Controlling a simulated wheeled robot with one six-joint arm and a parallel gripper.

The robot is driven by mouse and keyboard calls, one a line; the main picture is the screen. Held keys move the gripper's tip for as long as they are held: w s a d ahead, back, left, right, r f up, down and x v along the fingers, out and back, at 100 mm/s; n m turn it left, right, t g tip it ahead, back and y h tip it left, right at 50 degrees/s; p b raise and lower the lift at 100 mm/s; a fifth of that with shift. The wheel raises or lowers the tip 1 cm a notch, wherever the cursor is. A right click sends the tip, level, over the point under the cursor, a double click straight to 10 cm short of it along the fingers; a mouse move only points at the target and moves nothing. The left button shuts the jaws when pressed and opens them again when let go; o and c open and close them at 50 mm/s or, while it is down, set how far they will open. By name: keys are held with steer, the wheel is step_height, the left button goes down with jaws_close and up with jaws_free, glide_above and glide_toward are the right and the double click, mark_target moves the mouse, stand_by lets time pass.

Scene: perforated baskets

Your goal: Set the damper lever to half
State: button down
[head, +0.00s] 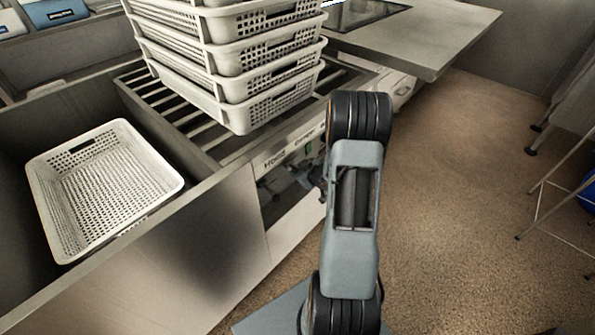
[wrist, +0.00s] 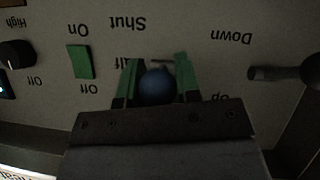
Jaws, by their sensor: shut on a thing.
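In the wrist view, which shows the panel lettering upside down, my gripper (wrist: 158,64) has its green-tipped fingers closed on either side of a round blue knob (wrist: 156,88), the end of the damper lever. A short bit of thin stem shows just beyond the knob, between the fingertips. The word "Shut" stands above the knob in the picture. The word "Half" is right beside the left finger, partly covered by it. Any further mark of this lever is hidden by my gripper. In the head view my arm hides most of the gripper and the lever.
A green switch (wrist: 80,62) marked On and Off and a black dial (wrist: 16,54) lie left of the knob. Another lever (wrist: 268,73), near Up and Down, is at the right. A basket stack (head: 240,88) stands above the panel; a single basket (head: 50,205) sits left.

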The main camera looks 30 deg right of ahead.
steer(key=c, duration=0.9)
jaws_free()
steer(key=p+v, duration=0.3)
steer(key=v, duration=1.1)
steer(key=shift+f, duration=0.1)
